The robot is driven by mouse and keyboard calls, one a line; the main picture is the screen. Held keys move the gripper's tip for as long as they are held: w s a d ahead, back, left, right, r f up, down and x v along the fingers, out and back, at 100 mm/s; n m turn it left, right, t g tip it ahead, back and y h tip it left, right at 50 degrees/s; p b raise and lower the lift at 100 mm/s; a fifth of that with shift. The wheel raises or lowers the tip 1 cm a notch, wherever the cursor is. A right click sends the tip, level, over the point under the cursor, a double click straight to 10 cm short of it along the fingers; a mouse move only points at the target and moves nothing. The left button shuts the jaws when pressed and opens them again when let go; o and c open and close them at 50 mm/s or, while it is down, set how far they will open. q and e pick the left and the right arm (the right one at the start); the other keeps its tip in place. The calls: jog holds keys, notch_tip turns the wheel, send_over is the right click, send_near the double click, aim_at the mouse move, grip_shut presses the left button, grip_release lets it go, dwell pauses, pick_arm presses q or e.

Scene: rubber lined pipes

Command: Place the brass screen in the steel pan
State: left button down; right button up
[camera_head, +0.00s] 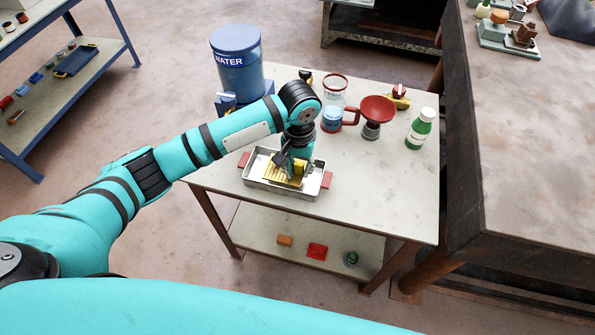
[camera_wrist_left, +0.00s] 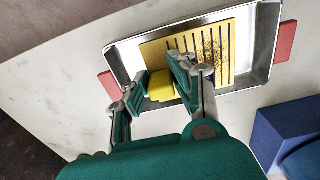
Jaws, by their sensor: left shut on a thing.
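The steel pan (camera_head: 313,187) is a shallow rectangular tray with red end handles, near the front of the small table. It also shows in the left wrist view (camera_wrist_left: 262,62). The brass screen (camera_wrist_left: 215,48) is a slotted yellow plate with dark specks and a bright yellow block-shaped grip; it lies within the pan's outline. It shows in the head view too (camera_head: 280,176). My left gripper (camera_wrist_left: 160,86) is shut on the screen's yellow grip, above the pan. Whether the screen rests flat on the pan floor is hard to tell. My right gripper is not in view.
A blue water container (camera_head: 238,68) stands at the table's back left. A glass jug (camera_head: 333,108), a red funnel (camera_head: 376,110) and a green bottle (camera_head: 421,129) stand behind and right of the pan. The table's front right is clear. A large workbench (camera_head: 530,130) stands at right.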

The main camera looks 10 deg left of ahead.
aim_at(298, 173)
pick_arm(q)
jog(key=shift+w+a+f, duration=0.1)
jog(key=shift+w+a, duration=0.2)
jog(key=shift+w, duration=0.05)
jog(key=shift+d+f, duration=0.1)
jog(key=shift+f, duration=1.55)
jog(key=c, duration=1.1)
grip_release()
jog(key=shift+f, duration=0.1)
notch_tip(298, 173, up, 12)
jog(key=shift+s+r, duration=0.1)
jog(key=shift+r, duration=0.05)
